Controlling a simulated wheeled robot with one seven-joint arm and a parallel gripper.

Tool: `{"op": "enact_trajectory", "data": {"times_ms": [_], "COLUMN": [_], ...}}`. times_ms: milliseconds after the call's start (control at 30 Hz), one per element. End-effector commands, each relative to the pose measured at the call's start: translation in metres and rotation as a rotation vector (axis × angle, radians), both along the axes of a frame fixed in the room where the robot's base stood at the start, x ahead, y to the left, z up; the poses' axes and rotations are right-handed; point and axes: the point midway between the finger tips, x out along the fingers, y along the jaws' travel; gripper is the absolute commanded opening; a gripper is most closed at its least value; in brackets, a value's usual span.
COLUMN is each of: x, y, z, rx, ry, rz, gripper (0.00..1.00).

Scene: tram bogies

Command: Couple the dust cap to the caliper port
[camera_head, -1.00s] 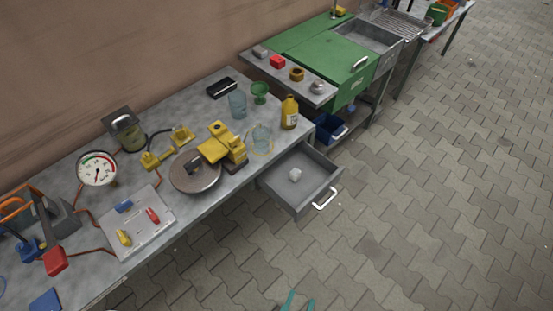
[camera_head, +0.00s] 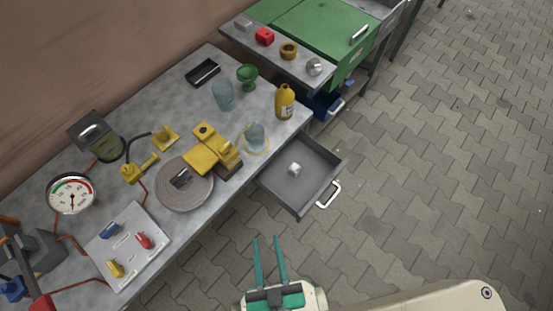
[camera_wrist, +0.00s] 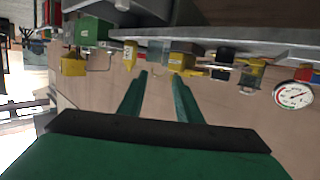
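The yellow caliper (camera_head: 210,150) sits over a grey brake disc (camera_head: 185,186) on the workbench. I cannot make out its port. A small pale grey cap-like piece (camera_head: 295,169) lies in the open drawer (camera_head: 301,207); I cannot tell whether it is the dust cap. Other small pieces that could be caps stand on the side shelf: a red one (camera_head: 264,37), a brass one (camera_head: 289,51) and a silver one (camera_head: 314,67). My gripper (camera_head: 267,240) is open and empty, in front of the bench and apart from the drawer. Its fingers also show in the wrist view (camera_wrist: 160,78).
A yellow bottle (camera_head: 285,102), a glass jar (camera_head: 256,137) and a green cup (camera_head: 247,78) stand near the caliper. A gauge (camera_head: 71,194) and a panel with coloured levers (camera_head: 127,245) are at left. The drawer juts out. The paved floor to the right is clear.

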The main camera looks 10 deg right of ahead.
Motion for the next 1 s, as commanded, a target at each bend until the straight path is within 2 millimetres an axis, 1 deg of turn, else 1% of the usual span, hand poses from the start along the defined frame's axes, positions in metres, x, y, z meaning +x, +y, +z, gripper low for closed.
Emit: {"op": "enact_trajectory", "data": {"times_ms": [333, 367, 400, 433, 567, 667, 767, 800, 867, 1000], "x": [0.000, 0.000, 0.000, 0.001, 0.013, 0.033, 0.063, 0.076, 0.095, 0.140], "y": [0.000, 0.000, 0.000, -0.001, -0.010, -0.024, -0.051, -0.064, -0.083, -0.130], "z": [0.000, 0.000, 0.000, -0.001, -0.007, -0.017, -0.026, -0.029, -0.032, -0.029], "rx": [0.000, 0.000, -0.001, -0.004, -0.052, -0.135, -0.246, -0.293, -0.359, -0.500], "ry": [0.000, 0.001, 0.000, 0.000, 0.001, 0.004, 0.012, 0.016, 0.023, 0.039], "rz": [0.000, 0.000, 0.000, 0.001, 0.014, 0.035, 0.034, 0.029, 0.015, -0.039], "gripper": [0.31, 0.36, 0.46, 0.50, 0.50, 0.50, 0.50, 0.50, 0.50, 0.50]}}
